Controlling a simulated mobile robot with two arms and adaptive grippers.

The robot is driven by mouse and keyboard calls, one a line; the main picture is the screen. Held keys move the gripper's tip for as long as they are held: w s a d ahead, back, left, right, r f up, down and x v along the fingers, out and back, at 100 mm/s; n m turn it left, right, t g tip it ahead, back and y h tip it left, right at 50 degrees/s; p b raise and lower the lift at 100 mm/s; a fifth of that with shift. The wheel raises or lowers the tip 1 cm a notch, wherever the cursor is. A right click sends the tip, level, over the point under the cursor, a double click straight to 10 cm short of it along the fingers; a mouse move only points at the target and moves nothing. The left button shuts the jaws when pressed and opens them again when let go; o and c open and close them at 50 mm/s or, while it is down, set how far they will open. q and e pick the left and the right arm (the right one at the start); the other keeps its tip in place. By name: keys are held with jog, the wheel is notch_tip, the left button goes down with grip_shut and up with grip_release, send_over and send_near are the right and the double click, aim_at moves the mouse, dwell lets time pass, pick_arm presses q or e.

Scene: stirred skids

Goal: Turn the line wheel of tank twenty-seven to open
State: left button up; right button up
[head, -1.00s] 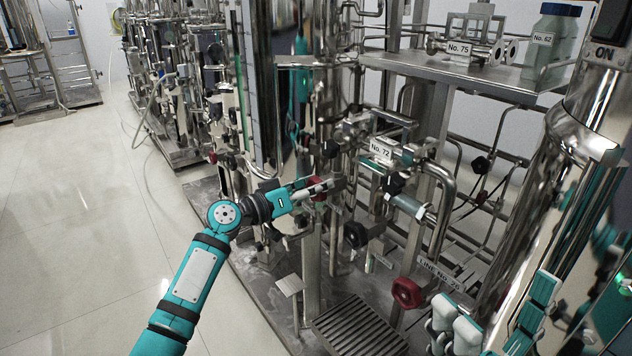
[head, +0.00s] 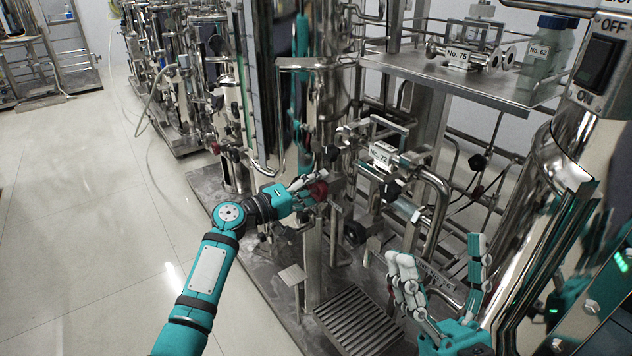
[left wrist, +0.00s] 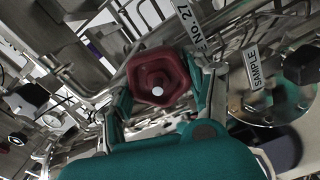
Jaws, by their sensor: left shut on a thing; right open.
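The dark red line wheel (head: 319,190) sits at the lower front of the skid in the head view. In the left wrist view the same red wheel (left wrist: 158,78) is large and central, with a pale hub dot. A tag (left wrist: 193,28) beside it reads "...E NO. 27", its start cut off. My left gripper (head: 308,184) is shut on the wheel; its fingers (left wrist: 160,95) lie on both sides of the rim. My right gripper (head: 440,272) is open and empty at the lower right, fingers pointing up, in front of the piping.
A "No. 72" part (head: 383,156) sits among pipes right of the wheel. A shelf (head: 450,80) holds the "No. 75" fitting (head: 460,58) and "No. 62" bottle (head: 545,52). A shiny tank (head: 540,190) stands at right. The floor (head: 90,230) at left is clear.

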pick_arm(q)
jog(key=shift+n, duration=0.4)
pick_arm(e)
jog(key=shift+w+a+f+g, duration=0.15)
jog(key=shift+w+f+g, duration=0.4)
jog(key=shift+w, duration=0.3)
pick_arm(q)
jog(key=o, duration=1.2)
jog(key=shift+c, duration=0.2)
jog(key=shift+a, duration=0.1)
jog(key=v, duration=1.2)
